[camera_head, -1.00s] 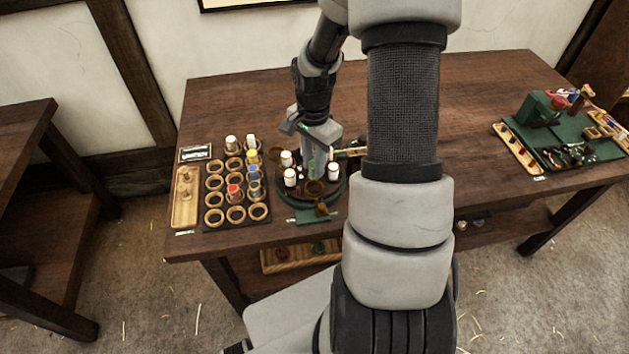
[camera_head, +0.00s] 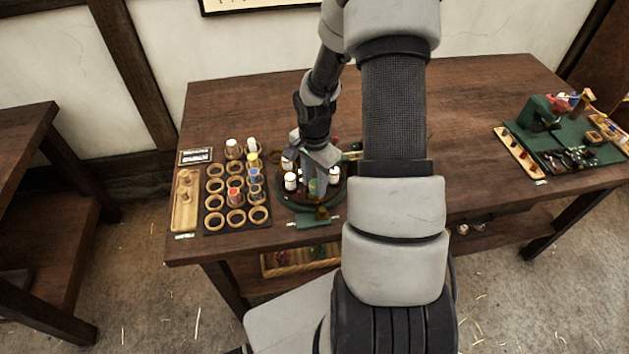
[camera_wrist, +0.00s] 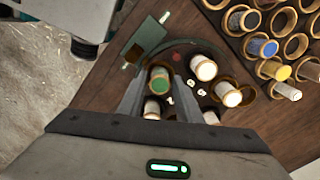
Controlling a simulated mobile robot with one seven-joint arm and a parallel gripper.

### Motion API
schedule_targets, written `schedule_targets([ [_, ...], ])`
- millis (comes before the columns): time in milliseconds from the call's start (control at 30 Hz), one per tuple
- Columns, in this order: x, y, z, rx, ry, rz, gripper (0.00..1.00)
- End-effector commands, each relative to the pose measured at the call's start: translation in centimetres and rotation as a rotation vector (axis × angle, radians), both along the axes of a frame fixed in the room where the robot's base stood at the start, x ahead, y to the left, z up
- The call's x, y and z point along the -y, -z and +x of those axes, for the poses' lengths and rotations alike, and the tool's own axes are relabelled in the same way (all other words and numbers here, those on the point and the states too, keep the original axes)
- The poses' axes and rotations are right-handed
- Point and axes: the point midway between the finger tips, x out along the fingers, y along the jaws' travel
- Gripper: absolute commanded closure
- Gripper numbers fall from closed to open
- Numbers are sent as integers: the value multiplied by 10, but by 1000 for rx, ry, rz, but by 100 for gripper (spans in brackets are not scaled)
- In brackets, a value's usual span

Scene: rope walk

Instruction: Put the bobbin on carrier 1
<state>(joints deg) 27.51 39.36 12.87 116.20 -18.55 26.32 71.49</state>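My gripper (camera_wrist: 161,88) is shut on a green-topped bobbin (camera_wrist: 159,79), one finger on each side of it. In the head view, the gripper (camera_head: 313,177) is low over the front of the round carrier plate (camera_head: 284,202), and the bobbin (camera_head: 313,188) shows green there. In the wrist view, several white bobbins (camera_wrist: 203,68) stand on the plate around it. The bobbin's foot is hidden, so I cannot tell whether it touches a carrier. Small white marks lie at the plate's middle, but I cannot read which carrier is 1.
A dark rack of wooden rings (camera_head: 214,202) stands left of the plate, holding several coloured bobbins. A long wooden tray (camera_head: 185,222) lies further left. A green bracket (camera_head: 303,222) sticks out at the plate's front. The right tabletop before the green mat (camera_head: 553,160) is clear.

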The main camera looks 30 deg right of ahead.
Motion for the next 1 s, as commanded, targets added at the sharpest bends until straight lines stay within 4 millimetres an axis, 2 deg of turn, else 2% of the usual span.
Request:
schedule_targets([
  [200, 0, -1, 0, 0, 0, 0, 69],
  [333, 0, -9, 1, 3, 1, -1, 69],
  [800, 0, -102, 1, 4, 1, -2, 69],
  [1000, 0, -121, 1, 2, 0, 0, 69],
])
